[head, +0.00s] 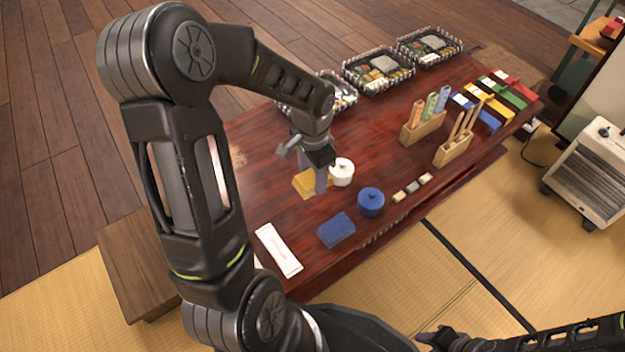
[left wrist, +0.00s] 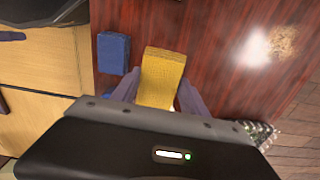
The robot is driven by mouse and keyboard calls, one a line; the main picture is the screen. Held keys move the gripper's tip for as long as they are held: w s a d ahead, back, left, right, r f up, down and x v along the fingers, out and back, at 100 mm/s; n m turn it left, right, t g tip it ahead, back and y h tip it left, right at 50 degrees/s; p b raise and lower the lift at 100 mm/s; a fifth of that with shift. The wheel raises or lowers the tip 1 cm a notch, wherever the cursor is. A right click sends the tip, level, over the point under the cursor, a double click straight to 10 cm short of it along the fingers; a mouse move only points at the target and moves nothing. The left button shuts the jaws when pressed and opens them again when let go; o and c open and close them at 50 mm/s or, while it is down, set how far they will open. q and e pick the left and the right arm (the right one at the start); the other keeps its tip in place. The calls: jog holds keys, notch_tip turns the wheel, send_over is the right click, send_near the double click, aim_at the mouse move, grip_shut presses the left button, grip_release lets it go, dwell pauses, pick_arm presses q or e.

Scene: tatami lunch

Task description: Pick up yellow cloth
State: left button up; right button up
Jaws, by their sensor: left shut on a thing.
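The yellow cloth (head: 306,185) is a small folded block at the dark red table's near-left part. My left gripper (head: 321,188) reaches down over it, fingers pointing at the table. In the left wrist view the yellow cloth (left wrist: 164,75) lies between the two fingers of the left gripper (left wrist: 160,92), which is shut on it. I cannot tell whether the cloth is off the table. My right gripper (head: 440,338) shows in part at the bottom right, away from the table; its jaw state is unclear.
A white lidded pot (head: 342,172) stands right beside the left gripper. A blue pot (head: 371,202) and a blue cloth (head: 336,230) are nearer. A white paper packet (head: 278,250) lies at the near left. Wooden holders (head: 453,149) and lunch baskets (head: 378,72) stand farther off.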

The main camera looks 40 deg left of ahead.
pick_arm(q)
jog(key=shift+r, duration=0.2)
dwell(0.4)
jog(key=o, duration=0.8)
jog(key=c, duration=0.6)
jog(key=shift+n, duration=0.8)
jog(key=w+d+r, duration=0.1)
jog(key=w+r, duration=0.1)
jog(key=w+d+r, duration=0.2)
jog(key=w, duration=0.1)
jog(key=w+d+r, duration=0.1)
jog(key=w+r, duration=0.2)
jog(key=shift+w+d, duration=0.25)
jog(key=shift+d, duration=0.1)
jog(key=shift+c, duration=0.3)
jog(key=w+d+r+n, duration=0.2)
jog(key=w+d+r, duration=0.3)
jog(key=d+r, duration=0.4)
jog(key=shift+w+d+r, duration=0.3)
jog(key=shift+d+r, duration=0.1)
jog(key=shift+r, duration=0.1)
